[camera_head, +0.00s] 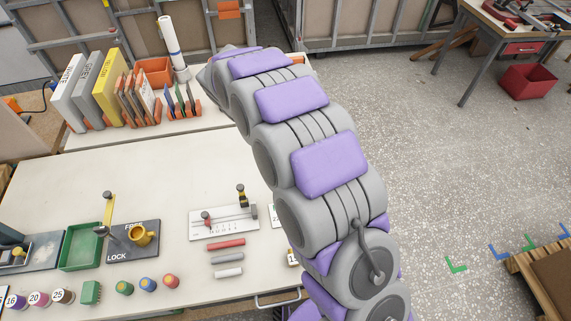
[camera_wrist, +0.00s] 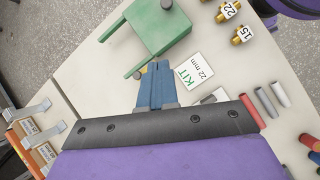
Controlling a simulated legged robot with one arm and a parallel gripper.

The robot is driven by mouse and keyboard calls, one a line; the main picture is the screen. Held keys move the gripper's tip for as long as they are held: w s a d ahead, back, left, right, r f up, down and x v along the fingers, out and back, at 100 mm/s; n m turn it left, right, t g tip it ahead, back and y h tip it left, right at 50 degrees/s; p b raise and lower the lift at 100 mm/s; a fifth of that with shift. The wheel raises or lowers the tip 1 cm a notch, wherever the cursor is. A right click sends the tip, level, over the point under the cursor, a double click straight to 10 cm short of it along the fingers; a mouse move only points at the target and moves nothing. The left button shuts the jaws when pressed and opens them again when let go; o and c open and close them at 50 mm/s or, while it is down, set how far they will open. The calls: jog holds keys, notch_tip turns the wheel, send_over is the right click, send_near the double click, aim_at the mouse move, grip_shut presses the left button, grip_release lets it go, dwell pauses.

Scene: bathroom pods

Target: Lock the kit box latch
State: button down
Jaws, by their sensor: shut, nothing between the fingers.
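The green kit box (camera_wrist: 160,28) is at the top of the wrist view, cut off by the frame edge. A white card reading KIT 22 mm (camera_wrist: 194,70) lies beside the box. My gripper (camera_wrist: 157,72) is shut and empty, its blue fingers close to the rounded bar end; contact is unclear. In the head view my arm hides the box and the gripper.
Red, grey and white rods (camera_wrist: 268,100) lie to the right in the wrist view, with brass fittings (camera_wrist: 234,24) above. The head view shows a LOCK panel (camera_head: 117,257), a green tray (camera_head: 80,246) and upright binders (camera_head: 88,92). The table's middle is mostly clear.

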jog(key=w+a+f+n+t+h+p, duration=0.2)
jog(key=w+a+f+n, duration=0.3)
jog(key=a+f, duration=0.5)
jog(key=shift+w+a+f+n+t+h, duration=0.3)
jog(key=shift+w+a+f+t, duration=0.1)
jog(key=shift+a, duration=0.25)
jog(key=d+r+x, duration=0.2)
jog(key=x, duration=1.1)
jog(key=shift+w+b, duration=0.25)
jog(key=shift+b, duration=0.05)
